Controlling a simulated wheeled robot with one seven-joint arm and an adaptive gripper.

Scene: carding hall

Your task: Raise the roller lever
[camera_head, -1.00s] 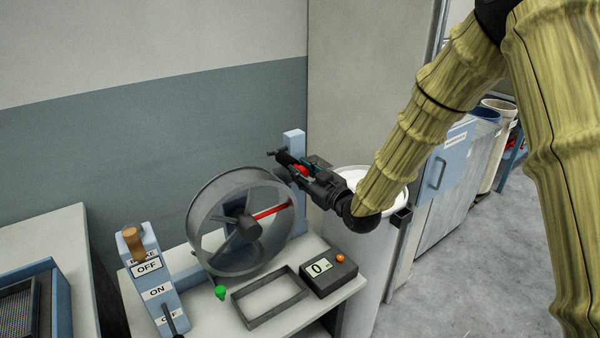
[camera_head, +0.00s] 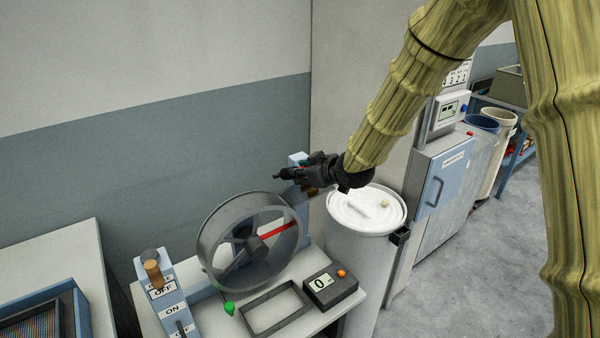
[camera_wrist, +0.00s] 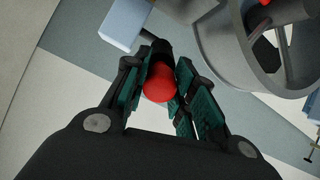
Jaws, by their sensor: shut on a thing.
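The roller lever shows in the wrist view as a dark bar with a round red knob (camera_wrist: 160,88). My gripper (camera_wrist: 162,85) is shut on it, with a green-padded finger on each side. In the head view my gripper (camera_head: 290,174) is at the top of the light blue post (camera_head: 297,159), above the drum's upper right rim. It hides most of the lever there. The drum (camera_head: 250,235) is a grey open ring with dark spokes and one red spoke.
A white-topped round can (camera_head: 342,218) stands right of the bench. On the bench are a display box (camera_head: 331,288), a black frame (camera_head: 275,310), a green pointer (camera_head: 229,308) and an ON/OFF switch post (camera_head: 168,300). A grey cabinet (camera_head: 425,230) stands farther right.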

